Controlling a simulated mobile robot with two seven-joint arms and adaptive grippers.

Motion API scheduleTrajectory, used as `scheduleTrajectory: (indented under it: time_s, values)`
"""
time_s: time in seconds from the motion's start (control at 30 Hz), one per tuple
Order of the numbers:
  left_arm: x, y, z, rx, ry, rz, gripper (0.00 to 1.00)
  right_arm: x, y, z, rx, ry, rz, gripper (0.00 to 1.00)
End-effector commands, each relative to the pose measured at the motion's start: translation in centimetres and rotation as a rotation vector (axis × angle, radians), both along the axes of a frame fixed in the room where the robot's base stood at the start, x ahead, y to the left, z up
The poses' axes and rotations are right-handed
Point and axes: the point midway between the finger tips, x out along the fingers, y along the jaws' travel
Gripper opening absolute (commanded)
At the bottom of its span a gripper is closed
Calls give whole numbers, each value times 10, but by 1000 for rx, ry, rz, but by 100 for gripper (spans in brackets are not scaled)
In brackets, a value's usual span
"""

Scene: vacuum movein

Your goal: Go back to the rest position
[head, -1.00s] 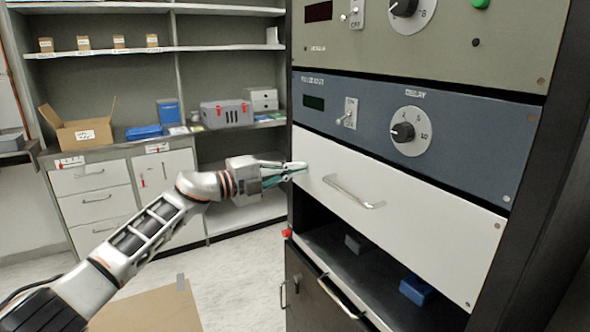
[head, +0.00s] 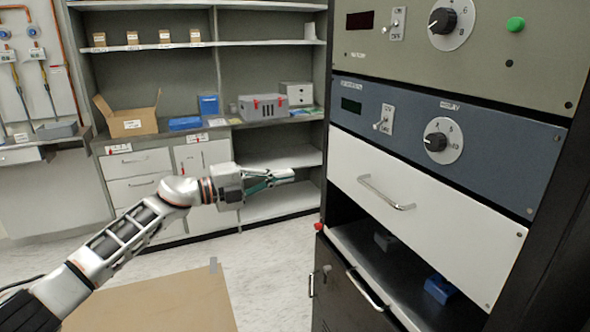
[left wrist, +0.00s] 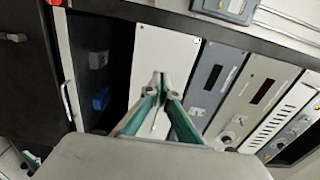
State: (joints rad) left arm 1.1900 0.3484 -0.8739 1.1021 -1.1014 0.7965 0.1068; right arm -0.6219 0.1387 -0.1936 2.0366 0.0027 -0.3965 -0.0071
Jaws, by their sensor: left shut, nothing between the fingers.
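My left gripper (head: 284,177) is held out in the middle of the head view, in front of the shelves and left of the equipment rack. Its fingers are together with nothing between them. It also shows in the left wrist view (left wrist: 159,80), fingertips together, with the rack's panels beyond. It looks apart from the white drawer (head: 456,219) of the rack in the head view. My right gripper is not in view.
The rack has a blue panel (head: 472,150) with a dial above the white drawer. Below is an open bay with a blue block (head: 440,290). An open cardboard box (head: 128,122) and a grey toolbox (head: 262,107) stand on the back counter. A brown board (head: 150,305) lies on the floor.

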Motion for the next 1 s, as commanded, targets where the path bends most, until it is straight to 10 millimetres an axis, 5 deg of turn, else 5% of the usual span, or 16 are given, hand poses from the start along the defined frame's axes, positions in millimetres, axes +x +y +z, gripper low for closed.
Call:
scheduleTrajectory:
  time_s: [0.17,0.47,0.77,1.0]
  values:
    - [-15,-7,-24,-80,54,13,0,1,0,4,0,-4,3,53]
    - [-62,-8,-96,-371,272,143,0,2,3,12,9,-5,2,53]
    - [-117,29,-185,-602,549,374,0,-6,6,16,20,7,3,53]
    - [-181,75,-265,-724,793,604,0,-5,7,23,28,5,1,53]
